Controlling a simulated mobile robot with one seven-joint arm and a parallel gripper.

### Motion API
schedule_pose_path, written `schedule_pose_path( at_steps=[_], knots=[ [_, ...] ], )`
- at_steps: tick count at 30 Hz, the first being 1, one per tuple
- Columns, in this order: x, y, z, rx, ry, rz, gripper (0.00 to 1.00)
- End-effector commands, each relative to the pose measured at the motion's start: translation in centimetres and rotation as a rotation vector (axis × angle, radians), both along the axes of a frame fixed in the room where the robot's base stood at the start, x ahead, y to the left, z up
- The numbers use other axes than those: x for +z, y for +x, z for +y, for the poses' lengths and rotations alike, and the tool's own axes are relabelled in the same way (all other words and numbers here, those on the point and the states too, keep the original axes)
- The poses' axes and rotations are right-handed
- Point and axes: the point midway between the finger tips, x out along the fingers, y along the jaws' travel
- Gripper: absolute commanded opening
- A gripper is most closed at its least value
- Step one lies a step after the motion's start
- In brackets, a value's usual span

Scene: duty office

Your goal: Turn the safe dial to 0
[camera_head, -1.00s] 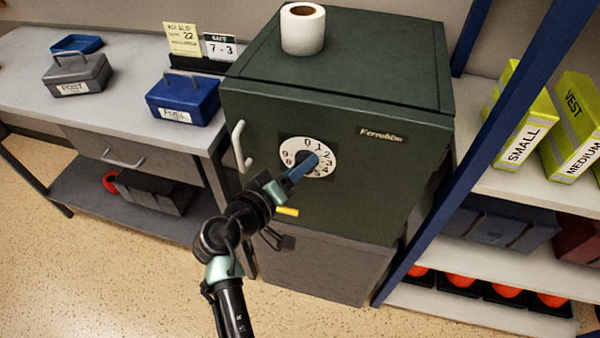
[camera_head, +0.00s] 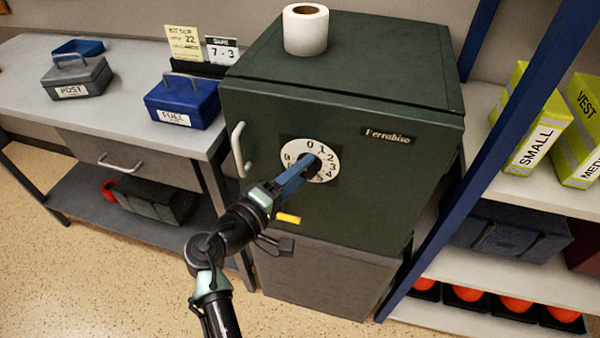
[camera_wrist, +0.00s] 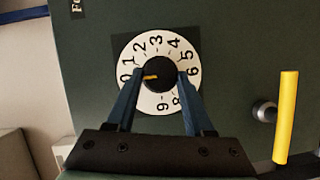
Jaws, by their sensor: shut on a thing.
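The green safe (camera_head: 350,190) stands in the middle of the head view. Its round white dial (camera_head: 329,175) is on the door, with black digits and a black centre knob. In the wrist view, the dial (camera_wrist: 157,43) shows its digits and a yellow mark on the knob (camera_wrist: 160,72), pointing left at about 0. My gripper (camera_head: 309,162) reaches the dial from the lower left. In the wrist view its blue fingers (camera_wrist: 160,80) are on either side of the knob, shut on it. They hide part of the dial's lower edge and some digits.
A yellow lever (camera_wrist: 287,115) sits on the door beside the dial. A pale handle (camera_head: 239,150) is at the door's left edge. A paper roll (camera_head: 305,32) stands on the safe. A bench (camera_head: 125,125) is left; shelving (camera_head: 540,195) is close on the right.

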Motion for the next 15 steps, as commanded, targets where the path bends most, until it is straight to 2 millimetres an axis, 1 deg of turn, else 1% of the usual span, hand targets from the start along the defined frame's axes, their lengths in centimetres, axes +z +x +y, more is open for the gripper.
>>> schedule_pose_path(
  at_steps=[10,11,15],
  knots=[
    [-0.01,0.00,-0.04,-0.001,-0.007,0.003,0.00],
    [-0.01,0.00,-0.04,-0.001,-0.007,0.003,0.54],
    [-0.01,0.00,-0.04,0.000,-0.006,0.002,0.80]
  ],
)
